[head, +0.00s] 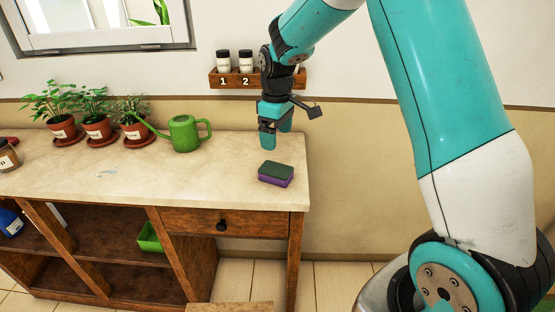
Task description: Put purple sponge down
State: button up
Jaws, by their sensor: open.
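The purple sponge (275,179), with a dark green top layer, lies flat on the right end of the pale counter (225,186). My gripper (276,140) hangs above and behind the sponge, pointing down, with its teal fingers apart. It is open and empty. A gap shows between the fingertips and the sponge, so they do not touch.
A green watering can (184,134) and several potted plants (97,125) stand left along the counter's back. The counter's right edge is close to the sponge. Counter space left of it is clear.

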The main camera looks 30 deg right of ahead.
jog(key=s+a+r+y, duration=0.2)
jog(key=s+a+r, duration=0.5)
jog(key=s+a, duration=0.4)
jog(key=s+a+r+y, duration=0.1)
jog(key=s+a, duration=0.2)
jog(key=s, duration=0.6)
jog(key=s+a+r+y, duration=0.1)
jog(key=s+a, duration=0.3)
jog(key=s, duration=0.6)
jog(key=shift+a+r, duration=0.15)
jog(key=shift+r, duration=0.3)
jog(key=shift+w, duration=0.1)
